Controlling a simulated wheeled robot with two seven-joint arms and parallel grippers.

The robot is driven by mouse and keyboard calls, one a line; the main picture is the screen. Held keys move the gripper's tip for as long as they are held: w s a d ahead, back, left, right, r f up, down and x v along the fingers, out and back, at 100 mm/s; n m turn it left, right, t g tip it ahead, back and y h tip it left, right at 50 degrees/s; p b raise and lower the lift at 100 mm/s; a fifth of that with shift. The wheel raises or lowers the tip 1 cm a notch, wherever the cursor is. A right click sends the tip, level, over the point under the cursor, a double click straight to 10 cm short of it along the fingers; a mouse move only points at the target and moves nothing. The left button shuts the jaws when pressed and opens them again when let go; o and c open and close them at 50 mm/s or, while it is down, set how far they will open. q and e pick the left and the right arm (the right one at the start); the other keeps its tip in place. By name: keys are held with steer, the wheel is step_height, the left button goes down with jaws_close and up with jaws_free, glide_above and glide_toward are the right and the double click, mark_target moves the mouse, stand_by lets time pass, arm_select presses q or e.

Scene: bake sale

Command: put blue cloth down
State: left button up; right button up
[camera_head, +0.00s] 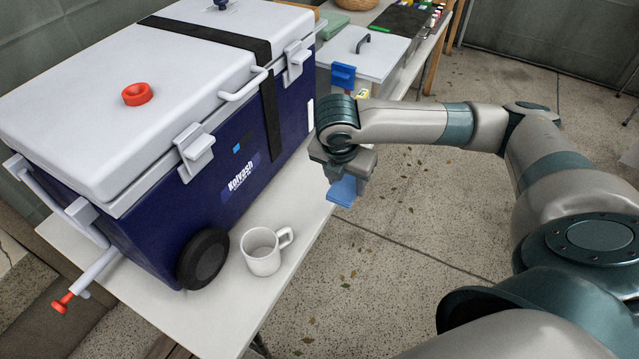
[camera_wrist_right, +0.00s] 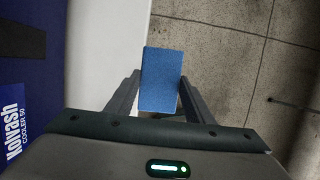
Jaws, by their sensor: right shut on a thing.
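The blue cloth (camera_head: 343,190) is a small, flat folded rectangle. My right gripper (camera_head: 345,178) is shut on it and holds it beside the right edge of the white table (camera_head: 225,318), next to the cooler. In the right wrist view the blue cloth (camera_wrist_right: 161,75) sits between the two dark fingers of my right gripper (camera_wrist_right: 160,98). There the table's edge and the floor show behind it. I cannot tell its exact height above the table. My left gripper is in neither view.
A large blue and white cooler (camera_head: 233,203) fills most of the table. A white mug (camera_head: 262,254) stands at the cooler's front wheel. A white box (camera_head: 360,55) with a handle stands farther back. The table is bare in front of the mug.

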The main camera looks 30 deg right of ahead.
stand_by(0.3)
glide_above(305, 201)
steer(key=f, duration=0.4)
steer(key=a+f, duration=0.1)
steer(key=f, duration=0.2)
steer(key=shift+s, duration=0.3)
steer(key=shift+f+p, duration=0.35)
steer(key=shift+f, duration=1.6)
steer(key=o, duration=0.6)
steer(key=shift+f, duration=0.15)
steer(key=o, duration=0.4)
